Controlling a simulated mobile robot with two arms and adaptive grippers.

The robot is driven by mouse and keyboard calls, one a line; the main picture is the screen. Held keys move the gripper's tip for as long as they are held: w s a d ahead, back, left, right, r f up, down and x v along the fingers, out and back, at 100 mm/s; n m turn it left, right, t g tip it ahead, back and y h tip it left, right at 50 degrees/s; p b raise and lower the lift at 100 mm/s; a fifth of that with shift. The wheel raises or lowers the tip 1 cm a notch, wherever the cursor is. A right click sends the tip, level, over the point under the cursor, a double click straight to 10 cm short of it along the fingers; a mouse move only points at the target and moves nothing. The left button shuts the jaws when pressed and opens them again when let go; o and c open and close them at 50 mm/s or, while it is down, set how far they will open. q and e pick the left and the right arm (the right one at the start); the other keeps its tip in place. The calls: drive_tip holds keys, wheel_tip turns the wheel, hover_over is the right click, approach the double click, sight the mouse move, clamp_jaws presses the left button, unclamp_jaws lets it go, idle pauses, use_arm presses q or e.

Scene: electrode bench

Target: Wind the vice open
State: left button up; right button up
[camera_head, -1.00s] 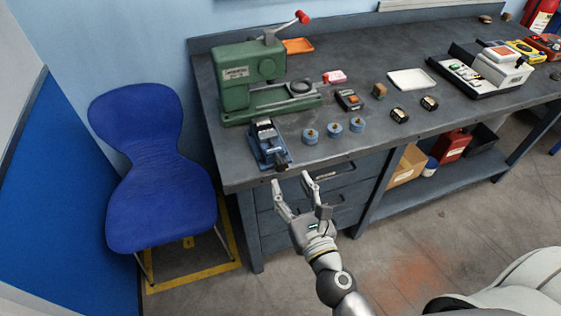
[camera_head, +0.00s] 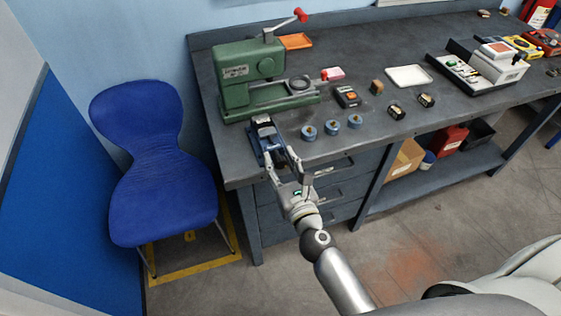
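The small blue vice (camera_head: 264,134) stands at the front left corner of the bench, in front of the green press. Its front end and handle are largely hidden behind my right gripper (camera_head: 281,158). The gripper's two fingers are spread apart and reach up to the vice's front end, one on each side of it. I cannot tell whether the fingers touch the vice or its handle. My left gripper is not in view.
The green press (camera_head: 240,75) with a red-knobbed lever stands right behind the vice. Several blue round pieces (camera_head: 332,127) sit to its right on the grey bench (camera_head: 440,110). A blue chair (camera_head: 160,160) stands left of the bench.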

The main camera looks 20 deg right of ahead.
drive_tip(key=c, duration=0.6)
drive_tip(key=shift+n, duration=0.4)
drive_tip(key=n+p, duration=0.1)
drive_tip(key=n, duration=0.2)
drive_tip(key=shift+r+n, duration=0.1)
drive_tip(key=shift+n, duration=0.3)
drive_tip(key=n+p, duration=0.2)
drive_tip(key=n, duration=0.2)
drive_tip(key=shift+c, duration=0.2)
drive_tip(key=n+p, duration=0.3)
drive_tip(key=n, duration=0.3)
drive_tip(key=shift+n, duration=0.4)
drive_tip(key=shift+n+p, duration=0.9)
drive_tip(key=shift+n, duration=1.4)
